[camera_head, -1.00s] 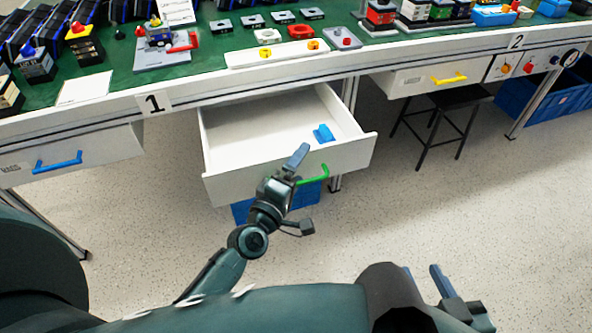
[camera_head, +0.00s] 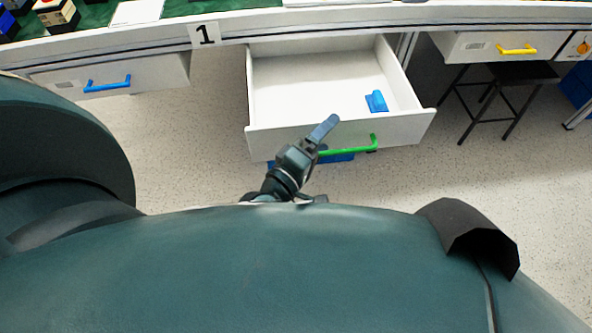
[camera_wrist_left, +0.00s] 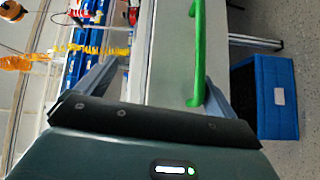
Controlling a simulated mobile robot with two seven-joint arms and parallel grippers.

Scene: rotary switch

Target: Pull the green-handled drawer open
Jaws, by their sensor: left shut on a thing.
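The drawer with the green handle stands open under the bench, its white front (camera_head: 400,132) standing well out from the bench edge. The green handle (camera_head: 355,147) is on the drawer front; it also shows upright in the left wrist view (camera_wrist_left: 198,50). My left gripper (camera_head: 322,133) is at the left end of the handle, shut on it, with one finger reaching above the drawer's front edge. In the left wrist view, the handle's near end is beside the right finger. My right gripper is out of view.
A blue block (camera_head: 376,101) lies inside the drawer. A blue-handled drawer (camera_head: 150,75) is at left and a yellow-handled drawer (camera_head: 470,46) at right, both shut. A black stool (camera_head: 505,75) stands at right. A blue bin (camera_wrist_left: 272,97) is below the drawer.

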